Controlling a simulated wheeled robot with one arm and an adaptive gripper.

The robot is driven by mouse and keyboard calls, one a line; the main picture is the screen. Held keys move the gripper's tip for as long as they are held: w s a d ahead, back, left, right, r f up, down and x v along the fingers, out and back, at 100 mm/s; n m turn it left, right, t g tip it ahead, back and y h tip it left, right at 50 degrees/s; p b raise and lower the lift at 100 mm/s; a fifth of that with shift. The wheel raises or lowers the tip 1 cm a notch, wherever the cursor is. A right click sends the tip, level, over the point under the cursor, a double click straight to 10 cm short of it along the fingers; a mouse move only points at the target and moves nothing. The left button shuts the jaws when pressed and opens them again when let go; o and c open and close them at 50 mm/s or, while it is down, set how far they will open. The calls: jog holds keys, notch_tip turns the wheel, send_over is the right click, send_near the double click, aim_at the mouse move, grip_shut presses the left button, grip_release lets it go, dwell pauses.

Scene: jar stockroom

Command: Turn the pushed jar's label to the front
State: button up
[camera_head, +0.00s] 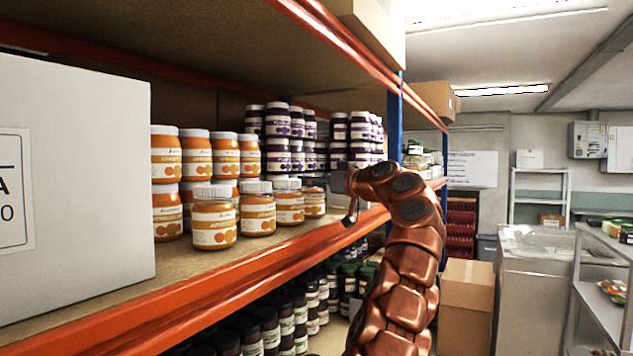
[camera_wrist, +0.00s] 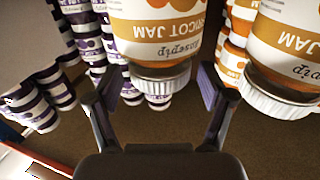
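Apricot jam jars with white lids and orange-and-white labels stand on the shelf in the head view; a front row includes a near jar (camera_head: 213,228), a second jar (camera_head: 257,212) and a third jar (camera_head: 289,207). A smaller-looking jar (camera_head: 314,203) stands at the row's right end, closest to my gripper (camera_head: 350,205). In the wrist view an apricot jar (camera_wrist: 152,32) appears upside down, ahead of and between the fingers of my open gripper (camera_wrist: 160,88). Its label lettering faces the camera. No contact shows. I cannot tell which jar is the pushed one.
Another apricot jar (camera_wrist: 288,45) is close on the right in the wrist view. Stacked purple-labelled jars (camera_head: 290,125) stand behind. A white box (camera_head: 75,200) fills the shelf's left end. The orange beam (camera_head: 240,285) edges the shelf; a blue upright (camera_head: 395,120) stands beyond my arm.

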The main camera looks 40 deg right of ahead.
jog(key=shift+o, duration=0.5)
jog(key=shift+s+r, duration=0.1)
jog(key=shift+s, duration=0.3)
jog(key=s, duration=1.1)
